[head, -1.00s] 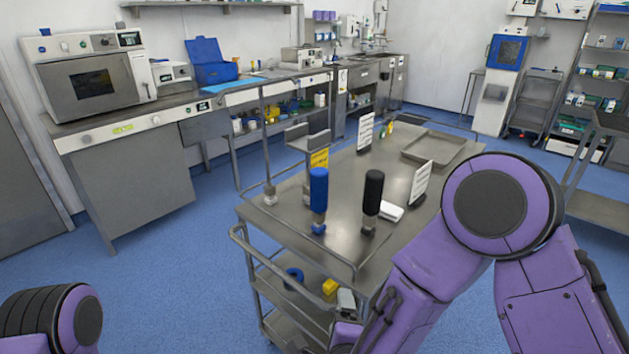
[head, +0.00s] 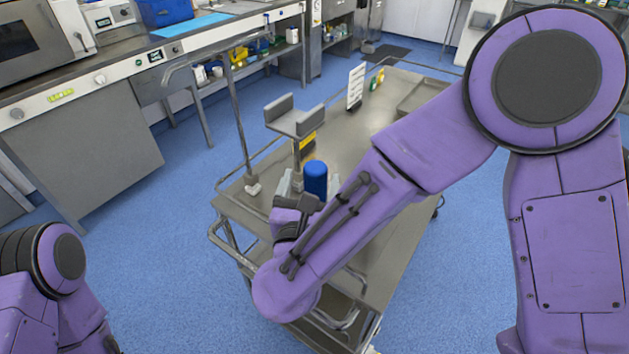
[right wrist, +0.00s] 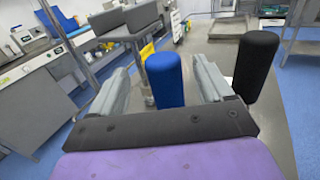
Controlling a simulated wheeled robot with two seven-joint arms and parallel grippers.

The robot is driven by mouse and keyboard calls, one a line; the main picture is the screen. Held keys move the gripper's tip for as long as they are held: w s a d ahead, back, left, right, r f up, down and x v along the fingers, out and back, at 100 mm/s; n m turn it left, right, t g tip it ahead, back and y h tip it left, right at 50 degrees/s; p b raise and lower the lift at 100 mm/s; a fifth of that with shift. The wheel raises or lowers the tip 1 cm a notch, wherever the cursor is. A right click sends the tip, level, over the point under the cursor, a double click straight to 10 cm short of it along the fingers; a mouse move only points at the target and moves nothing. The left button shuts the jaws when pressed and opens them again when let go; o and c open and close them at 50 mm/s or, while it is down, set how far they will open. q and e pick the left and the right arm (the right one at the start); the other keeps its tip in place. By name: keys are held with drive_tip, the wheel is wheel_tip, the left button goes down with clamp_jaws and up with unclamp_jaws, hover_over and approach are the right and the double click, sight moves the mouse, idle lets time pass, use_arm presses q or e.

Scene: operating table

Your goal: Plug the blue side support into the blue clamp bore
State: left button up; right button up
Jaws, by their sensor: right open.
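The blue side support (head: 316,177) stands upright on the steel cart, its lower part hidden behind my right arm in the head view. In the right wrist view the blue side support (right wrist: 165,80) stands between the two fingers of my right gripper (right wrist: 160,85), which is open around it with gaps on both sides. In the head view my right gripper (head: 298,190) is partly hidden by its own wrist. I cannot make out the blue clamp bore in the current frames. My left gripper is out of view; only part of the left arm shows.
A black support (right wrist: 255,65) stands right of the right finger. A grey padded holder on a post (head: 295,117) rises behind the blue support. A white sign (head: 356,87) and a tray (head: 422,97) are farther back on the cart (head: 345,135).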

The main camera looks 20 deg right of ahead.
sight(317, 164)
drive_tip(key=shift+w+d+r, duration=0.1)
drive_tip(key=shift+w+d, duration=0.15)
drive_tip(key=shift+w, duration=0.25)
drive_tip(key=p+x, duration=0.2)
drive_tip(key=x, duration=0.3)
drive_tip(key=shift+w+d+f+p, duration=0.1)
drive_tip(key=shift+f+p, duration=0.2)
drive_tip(key=shift+p, duration=0.1)
drive_tip(key=shift+w+d+f, duration=0.1)
drive_tip(key=shift+w+d, duration=0.05)
drive_tip(key=shift+w, duration=0.05)
drive_tip(key=shift+s, duration=0.1)
drive_tip(key=c, duration=1.5)
